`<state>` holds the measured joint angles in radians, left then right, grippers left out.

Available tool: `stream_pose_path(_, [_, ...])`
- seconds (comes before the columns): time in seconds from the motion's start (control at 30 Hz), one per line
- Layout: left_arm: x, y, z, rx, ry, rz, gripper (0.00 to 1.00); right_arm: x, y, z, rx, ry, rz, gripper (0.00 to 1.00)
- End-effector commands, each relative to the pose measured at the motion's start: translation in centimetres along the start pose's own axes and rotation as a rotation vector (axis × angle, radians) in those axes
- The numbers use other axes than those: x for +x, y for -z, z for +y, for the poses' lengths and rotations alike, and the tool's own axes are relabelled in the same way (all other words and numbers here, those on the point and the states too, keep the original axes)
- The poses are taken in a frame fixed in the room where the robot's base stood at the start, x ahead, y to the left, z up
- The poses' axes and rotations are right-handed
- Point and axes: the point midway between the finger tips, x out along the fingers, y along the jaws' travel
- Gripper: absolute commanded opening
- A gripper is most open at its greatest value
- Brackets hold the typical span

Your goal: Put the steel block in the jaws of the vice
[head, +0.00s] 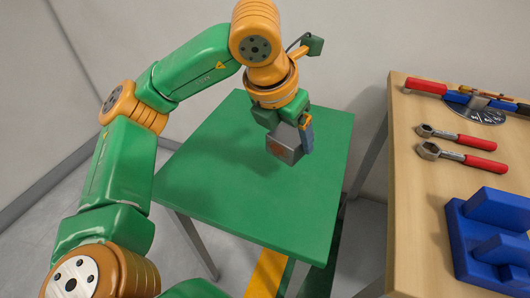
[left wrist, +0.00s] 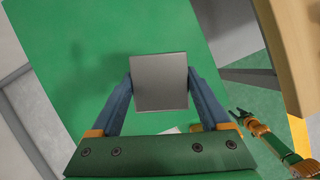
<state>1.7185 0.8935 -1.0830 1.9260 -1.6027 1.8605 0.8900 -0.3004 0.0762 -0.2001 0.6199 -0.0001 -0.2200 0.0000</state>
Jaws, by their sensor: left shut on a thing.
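The grey steel block (head: 284,146) is held in my left gripper (head: 291,138) over the green table. In the left wrist view the block (left wrist: 160,82) sits between the two blue fingers of the left gripper (left wrist: 160,84), which is shut on it. The blue vice (head: 490,236) stands on the wooden bench at the right edge of the head view, partly cut off by the frame. The block is well to the left of the vice. My right gripper (left wrist: 236,114) shows small at the right of the left wrist view; its fingers are too small to read.
The green table (head: 215,190) is otherwise bare. The wooden bench (head: 415,215) bears two red-handled wrenches (head: 457,153) (head: 458,135), a red-and-blue tool (head: 450,92) and other tools behind the vice. A gap separates the table from the bench.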

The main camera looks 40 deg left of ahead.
Motion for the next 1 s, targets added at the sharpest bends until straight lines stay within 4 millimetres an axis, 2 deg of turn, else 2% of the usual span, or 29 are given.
stream_pose_path(0.03, [0.2,-0.2,0.0,-0.089,-0.039,-0.002,0.08,0.8,-0.1,0.0,0.000,0.000,0.000,0.50])
stream_pose_path(0.1, [0.0,-0.5,0.3,-0.208,-0.088,0.000,0.08,1.0,-0.1,0.0,0.000,0.000,0.000,0.50])
stream_pose_path(0.2, [0.0,-0.8,0.8,-0.303,-0.125,0.003,0.08,1.2,-0.1,0.0,0.000,0.000,0.000,0.50])
stream_pose_path(0.27, [0.8,-1.1,1.8,-0.325,-0.131,0.007,0.08,1.4,-0.1,0.0,-0.001,-0.001,0.000,0.50])
stream_pose_path(0.43, [4.1,-2.5,6.6,-0.332,-0.133,0.014,0.08,2.0,-0.2,0.1,-0.001,-0.002,0.000,0.50])
stream_pose_path(0.5, [5.0,-3.4,8.7,-0.331,-0.137,0.012,0.08,1.0,-0.1,0.2,-0.001,-0.003,0.000,0.50])
stream_pose_path(0.6, [8.1,-3.2,10.4,-0.324,-0.136,0.013,0.08,1.2,-0.1,0.2,-0.002,-0.004,0.000,0.50])
stream_pose_path(0.87, [12.1,-3.1,12.8,-0.321,-0.135,0.011,0.08,0.9,-0.1,0.2,-0.002,-0.004,0.000,0.50])
stream_pose_path(1.0, [14.2,-2.2,12.7,-0.318,-0.134,0.008,0.08,0.7,-0.1,0.3,-0.002,-0.004,0.000,0.50])
